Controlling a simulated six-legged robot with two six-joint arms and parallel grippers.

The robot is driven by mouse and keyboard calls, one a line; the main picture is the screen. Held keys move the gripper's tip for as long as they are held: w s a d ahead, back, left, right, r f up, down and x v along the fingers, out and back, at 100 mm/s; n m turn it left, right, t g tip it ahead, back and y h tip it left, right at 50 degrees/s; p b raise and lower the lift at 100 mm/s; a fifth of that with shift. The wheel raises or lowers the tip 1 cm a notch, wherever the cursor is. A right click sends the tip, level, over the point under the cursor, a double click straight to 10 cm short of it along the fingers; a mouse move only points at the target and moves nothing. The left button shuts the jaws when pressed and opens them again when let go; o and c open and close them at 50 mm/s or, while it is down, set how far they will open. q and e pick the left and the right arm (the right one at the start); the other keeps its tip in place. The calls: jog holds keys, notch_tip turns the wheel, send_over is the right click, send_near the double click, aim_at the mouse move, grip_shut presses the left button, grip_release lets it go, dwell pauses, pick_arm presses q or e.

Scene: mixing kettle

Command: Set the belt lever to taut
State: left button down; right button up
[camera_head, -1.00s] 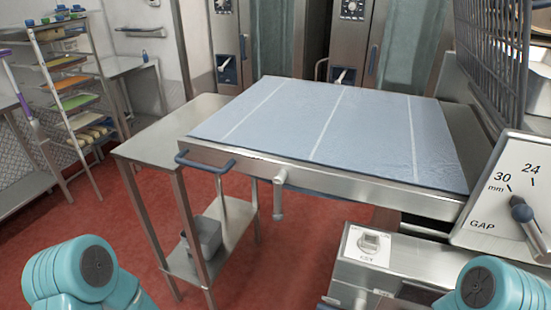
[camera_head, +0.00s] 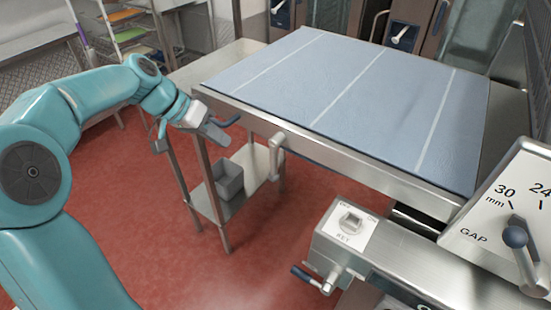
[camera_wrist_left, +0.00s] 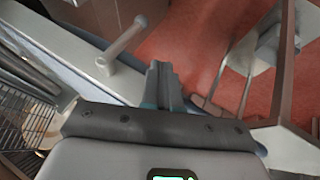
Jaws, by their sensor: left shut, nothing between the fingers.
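The blue belt (camera_head: 345,100) lies on a steel frame. A pale lever (camera_head: 277,158) hangs down from the frame's near side; I take it as the belt lever. No taut or slack marking is readable. My right gripper is out of view.
A control box with a KEY switch (camera_head: 350,222) and a blue-gripped lever (camera_head: 306,276) stand at the front. A GAP dial panel (camera_head: 510,215) is at the right. A grey bin (camera_head: 229,180) sits on a low shelf. Red floor is clear in front of the shelf.

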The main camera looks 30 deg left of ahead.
aim_at(276, 159)
pick_arm(q)
jog(key=d+r+p+x, duration=0.1)
jog(key=d+p+x, duration=0.1)
jog(key=x, duration=0.9)
jog(key=shift+s+d+f, duration=0.2)
jog(key=shift+d, duration=0.2)
jog(key=shift+s, duration=0.1)
